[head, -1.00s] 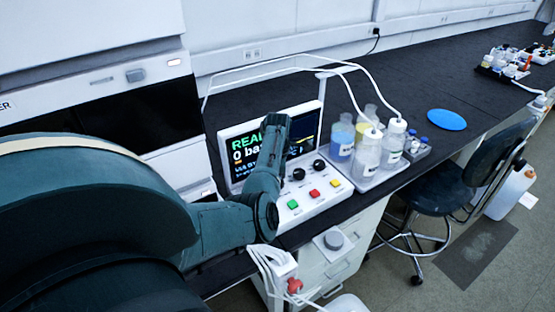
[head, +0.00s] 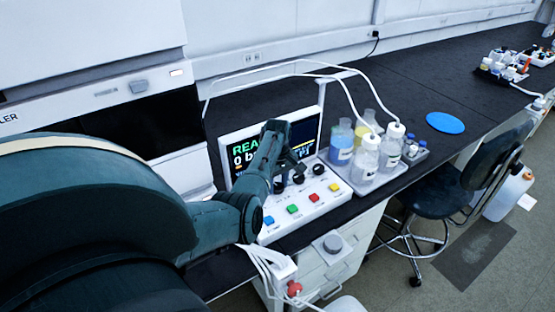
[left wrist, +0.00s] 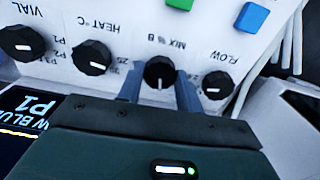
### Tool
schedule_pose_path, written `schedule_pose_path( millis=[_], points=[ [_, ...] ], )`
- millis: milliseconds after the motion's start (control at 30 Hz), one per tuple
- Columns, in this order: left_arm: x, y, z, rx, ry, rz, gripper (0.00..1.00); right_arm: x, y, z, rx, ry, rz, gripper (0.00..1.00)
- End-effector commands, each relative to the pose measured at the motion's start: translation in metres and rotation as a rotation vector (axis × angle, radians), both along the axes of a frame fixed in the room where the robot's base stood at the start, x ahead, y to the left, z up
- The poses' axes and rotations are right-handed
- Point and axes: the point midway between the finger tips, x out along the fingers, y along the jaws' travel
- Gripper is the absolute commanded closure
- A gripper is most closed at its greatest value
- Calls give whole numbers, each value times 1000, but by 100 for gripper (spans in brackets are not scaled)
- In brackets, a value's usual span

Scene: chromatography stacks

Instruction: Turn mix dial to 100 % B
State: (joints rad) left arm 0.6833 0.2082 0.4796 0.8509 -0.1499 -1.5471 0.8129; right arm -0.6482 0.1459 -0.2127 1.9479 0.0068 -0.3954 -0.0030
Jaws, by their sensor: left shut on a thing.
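The black mix dial, labelled MIX % B, (left wrist: 159,72) is on the white control panel (left wrist: 120,18). In the left wrist view, where labels are upside down, its white pointer line points toward the bottom of the picture. My left gripper (left wrist: 160,88) is shut on this dial, one grey finger on each side. In the head view my left gripper (head: 279,180) reaches down to the dial row; the arm covers part of the panel and screen. The scale marks around the dial are mostly hidden. My right gripper is not in view.
The flow dial (left wrist: 217,85) and heat dial (left wrist: 92,57) flank the held dial closely; the vial dial (left wrist: 22,43) is farther left. Coloured buttons (head: 313,197) line the panel front. The screen (head: 305,138) stands behind. Bottles (head: 366,158) stand on a tray beside the panel.

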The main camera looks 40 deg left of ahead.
Motion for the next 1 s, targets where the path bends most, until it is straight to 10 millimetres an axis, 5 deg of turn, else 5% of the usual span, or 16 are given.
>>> schedule_pose_path(
  millis=[1000],
  points=[
    [-1, 0, 0, -1, 2, -965, 87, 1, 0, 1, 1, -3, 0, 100]
  ],
)
